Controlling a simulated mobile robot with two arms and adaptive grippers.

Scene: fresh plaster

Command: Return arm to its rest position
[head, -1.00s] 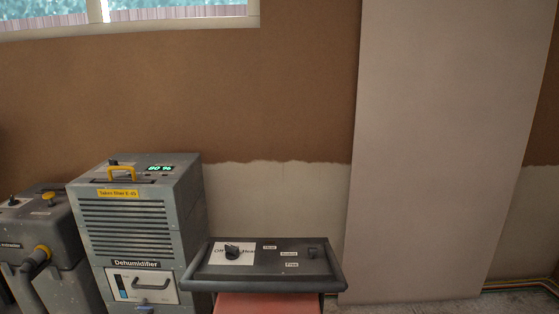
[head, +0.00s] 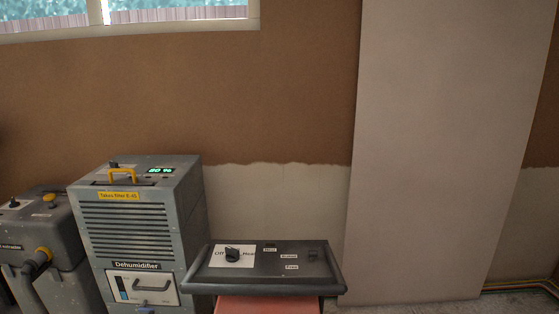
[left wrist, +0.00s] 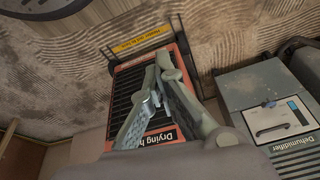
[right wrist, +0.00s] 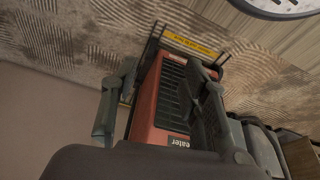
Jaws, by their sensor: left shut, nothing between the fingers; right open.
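In the left wrist view my left gripper (left wrist: 160,68) is shut and empty, its fingertips together in front of the red drying heater (left wrist: 128,78) with its dark grille. In the right wrist view my right gripper (right wrist: 160,72) is open, its fingers apart with the heater (right wrist: 148,105) seen between and behind them. I cannot tell how far either gripper is from the heater, and no contact shows. Neither gripper shows in the head view. There the heater's dark control panel (head: 210,279) with a black knob tops its red body (head: 268,305).
A grey dehumidifier (head: 125,215), its display reading about 80 %, stands left of the heater. A grey extractor (head: 40,232) with a hose is at far left. A pale upright board (head: 440,150) leans by the wall on the right.

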